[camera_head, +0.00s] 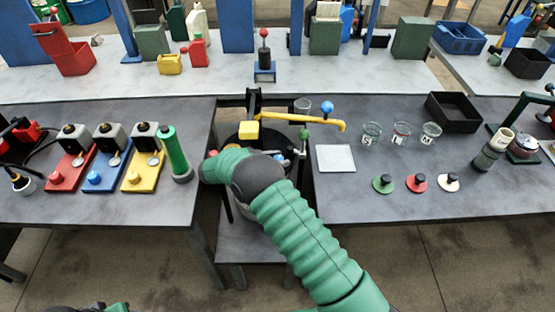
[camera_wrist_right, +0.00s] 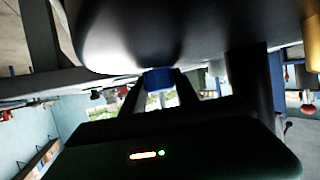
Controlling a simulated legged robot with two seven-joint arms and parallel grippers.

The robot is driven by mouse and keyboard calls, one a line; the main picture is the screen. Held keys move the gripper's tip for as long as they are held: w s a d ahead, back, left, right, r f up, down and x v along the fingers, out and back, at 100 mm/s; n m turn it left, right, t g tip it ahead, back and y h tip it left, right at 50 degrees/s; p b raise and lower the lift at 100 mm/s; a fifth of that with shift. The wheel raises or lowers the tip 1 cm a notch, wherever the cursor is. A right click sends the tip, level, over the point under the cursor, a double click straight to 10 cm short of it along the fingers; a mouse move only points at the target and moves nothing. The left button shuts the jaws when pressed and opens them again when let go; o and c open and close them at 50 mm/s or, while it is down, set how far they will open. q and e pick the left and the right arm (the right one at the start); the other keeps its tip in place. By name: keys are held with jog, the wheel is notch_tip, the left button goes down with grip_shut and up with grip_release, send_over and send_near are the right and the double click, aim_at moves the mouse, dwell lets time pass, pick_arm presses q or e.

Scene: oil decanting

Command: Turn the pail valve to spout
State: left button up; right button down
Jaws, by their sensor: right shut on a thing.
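The dark pail (camera_head: 232,140) stands in the gap between the two grey tables, partly hidden by my right arm. A yellow spout pipe (camera_head: 300,119) runs to the right above it, with a blue ball knob (camera_head: 327,107) and a green knob (camera_head: 305,134) close by. My right arm reaches to the pail from the lower right and hides the jaws in the head view. In the right wrist view my right gripper (camera_wrist_right: 159,92) is shut on a small blue handle (camera_wrist_right: 158,76) under a large dark rounded body. Whether this is the pail valve, and its turn, cannot be told. My left gripper is out of view.
A pale square plate (camera_head: 335,158) lies right of the pail, with glass beakers (camera_head: 400,133) and coloured knobbed discs (camera_head: 416,183) beyond. Left are red, blue and yellow stations (camera_head: 105,170) and a green cylinder (camera_head: 174,155). The right table's front is clear.

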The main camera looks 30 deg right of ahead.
jog(key=shift+w+r, duration=0.1)
jog(key=shift+r, duration=0.05)
jog(key=c, duration=0.9)
grip_release()
jog(key=shift+c, duration=0.2)
notch_tip(320, 180, up, 3)
jog(key=shift+w+r, duration=0.1)
jog(key=shift+r, duration=0.05)
jog(key=s+a+r, duration=0.1)
jog(key=s+a, duration=0.7)
jog(key=s, duration=0.6)
jog(key=shift+a+r, duration=0.15)
jog(key=shift+r, duration=0.1)
jog(key=shift+w, duration=0.1)
